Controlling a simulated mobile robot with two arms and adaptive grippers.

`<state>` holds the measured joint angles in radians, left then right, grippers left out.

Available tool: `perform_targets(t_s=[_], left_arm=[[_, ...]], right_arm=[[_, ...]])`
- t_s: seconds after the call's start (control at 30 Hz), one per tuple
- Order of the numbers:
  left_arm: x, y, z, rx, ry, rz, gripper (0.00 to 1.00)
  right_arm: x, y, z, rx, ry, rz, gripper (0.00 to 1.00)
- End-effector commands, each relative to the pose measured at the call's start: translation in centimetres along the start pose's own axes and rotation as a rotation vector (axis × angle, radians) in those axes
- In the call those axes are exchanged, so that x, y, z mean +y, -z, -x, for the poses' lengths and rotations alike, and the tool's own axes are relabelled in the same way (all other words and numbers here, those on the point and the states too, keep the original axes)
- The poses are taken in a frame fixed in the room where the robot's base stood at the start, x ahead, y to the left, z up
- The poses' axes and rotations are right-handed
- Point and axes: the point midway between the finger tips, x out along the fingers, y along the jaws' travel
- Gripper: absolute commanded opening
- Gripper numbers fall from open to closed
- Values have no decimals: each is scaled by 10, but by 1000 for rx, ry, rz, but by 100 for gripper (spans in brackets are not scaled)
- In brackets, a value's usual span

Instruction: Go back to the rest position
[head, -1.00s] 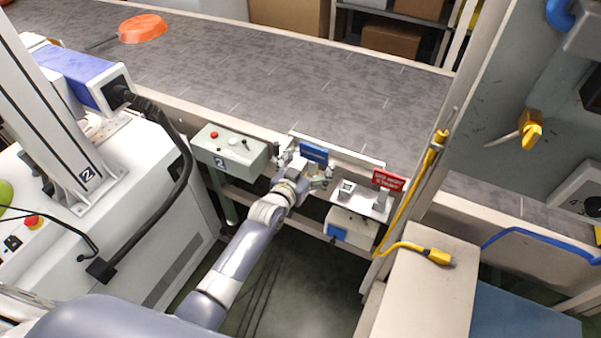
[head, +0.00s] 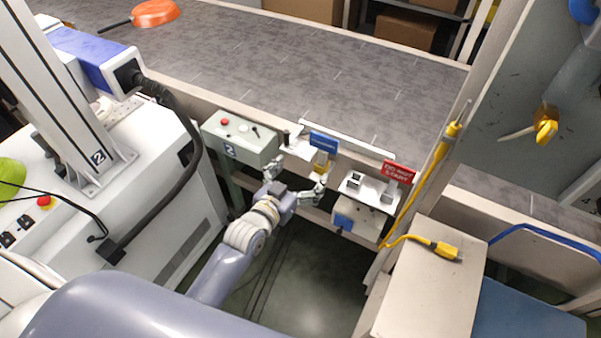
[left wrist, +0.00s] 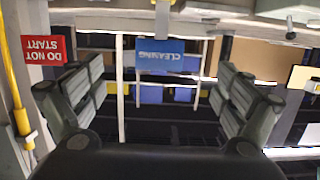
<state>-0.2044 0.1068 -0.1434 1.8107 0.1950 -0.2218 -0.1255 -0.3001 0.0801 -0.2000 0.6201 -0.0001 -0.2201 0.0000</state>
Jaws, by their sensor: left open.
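My left gripper (head: 299,177) is open, with its fingers spread and nothing between them. It is in front of the conveyor's near side, just below the blue sign (head: 323,142) and apart from it. In the left wrist view, the open fingers of the gripper (left wrist: 160,92) frame the blue sign marked CLEANING (left wrist: 162,55), which appears upside down. A small yellow piece (head: 322,161) is just under the blue sign. My right gripper is not in view.
A red sign (head: 398,172) stands on a bracket right of the blue one. A grey control box (head: 240,140) is to the left. The conveyor (head: 300,75) carries an orange pan (head: 156,12) at far left. A yellow cable plug (head: 447,252) lies on a cabinet at right.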

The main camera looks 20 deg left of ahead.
Motion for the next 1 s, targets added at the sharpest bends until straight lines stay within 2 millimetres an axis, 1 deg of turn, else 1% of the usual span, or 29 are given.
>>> perform_targets(t_s=[0.33,0.4,0.47,0.57,0.6,0.67,0.7,0.77,0.8,0.87,0.9,0.97,1.0], left_arm=[[0,-1,0,-1,0,0,94],[0,-8,-1,-14,1,0,94],[0,-22,-1,-40,2,1,94],[0,-66,1,-121,5,4,94],[0,-89,3,-164,6,4,94],[0,-127,9,-235,9,4,94],[0,-154,15,-285,10,4,94],[1,-192,25,-357,12,5,94],[2,-217,34,-404,12,5,94],[3,-253,49,-476,13,4,94],[4,-277,60,-524,13,3,94],[5,-311,79,-595,13,2,94],[6,-334,93,-642,13,0,94]], right_arm=[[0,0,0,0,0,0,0],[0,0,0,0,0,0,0],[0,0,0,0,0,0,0],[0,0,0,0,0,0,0],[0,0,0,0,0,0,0],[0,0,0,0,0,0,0],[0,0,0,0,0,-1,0],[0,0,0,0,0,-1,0],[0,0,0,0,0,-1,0],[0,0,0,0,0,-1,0],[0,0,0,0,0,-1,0],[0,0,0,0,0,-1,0],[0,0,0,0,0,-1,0]])
